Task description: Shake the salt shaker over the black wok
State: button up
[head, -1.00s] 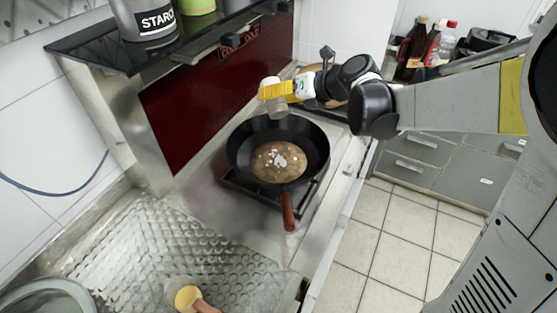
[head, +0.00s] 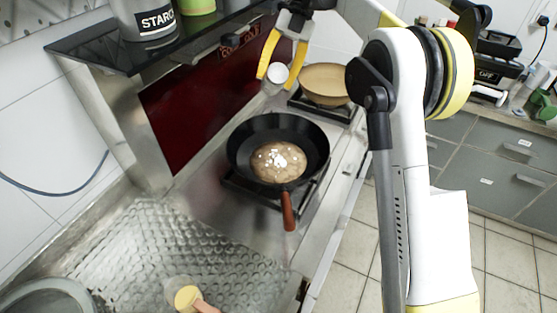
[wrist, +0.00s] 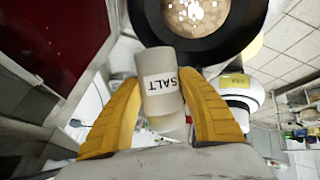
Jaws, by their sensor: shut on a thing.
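The salt shaker (head: 277,74) is a small pale cylinder between the yellow fingers of my gripper (head: 277,80), behind the wok in the head view. In the wrist view the shaker (wrist: 158,84) shows its SALT label and my gripper (wrist: 162,90) is shut on it. One end of the shaker points toward the wok in that view. The black wok (head: 243,137) sits on the front burner, its brown handle toward the viewer. A brown round piece of food (head: 268,168) with scattered white bits lies in it. The wok rim (wrist: 185,46) also shows at the wrist view's top.
A dark shelf (head: 95,47) with a STARCH container (head: 152,22) overhangs at the left. The metal worktop (head: 150,235) is mostly clear; a yellow-ended utensil (head: 187,297) lies at its front.

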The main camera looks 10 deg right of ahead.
jog(key=shift+r, duration=0.1)
jog(key=shift+w+r+p, duration=0.1)
jog(key=shift+r+p, duration=0.25)
jog(key=shift+p, duration=0.2)
notch_tip(320, 180, up, 5)
jog(key=p, duration=0.5)
jog(key=shift+r, duration=0.15)
jog(key=shift+f, duration=0.2)
jog(key=shift+a, duration=0.1)
